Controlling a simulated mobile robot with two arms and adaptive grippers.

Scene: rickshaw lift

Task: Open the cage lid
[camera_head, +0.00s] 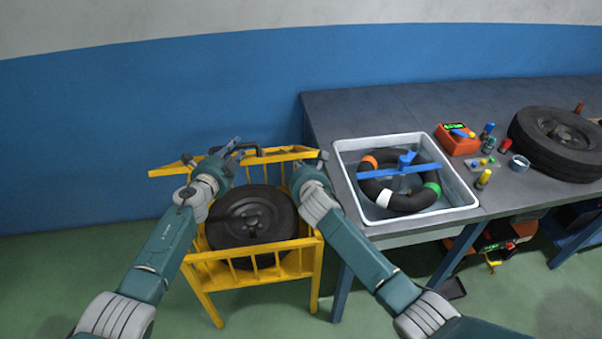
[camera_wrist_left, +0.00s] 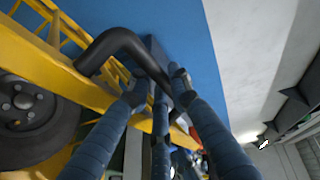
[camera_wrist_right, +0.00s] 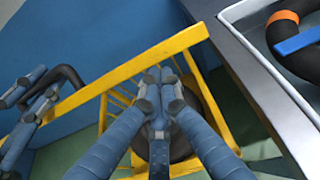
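The yellow cage (camera_head: 262,273) stands on the floor left of the workbench, with a black wheel (camera_head: 250,215) inside. A yellow barred frame that looks like its lid (camera_head: 168,171) is at the cage's far upper side; its exact angle is hard to tell. A black bent handle (camera_wrist_left: 117,42) is on this frame. My left gripper (camera_wrist_left: 156,88) is at the handle with its fingers apart, on either side of the bar's end; a firm grip does not show. My right gripper (camera_wrist_right: 162,83) has its fingers together, empty, by the frame's right part and above the wheel.
The workbench (camera_head: 400,105) is close on the right. It carries a grey-white tray (camera_head: 378,217) with an inner tube, an orange device (camera_head: 457,138), small tools and a tire (camera_head: 560,142). A blue wall is behind. Green floor is free at left.

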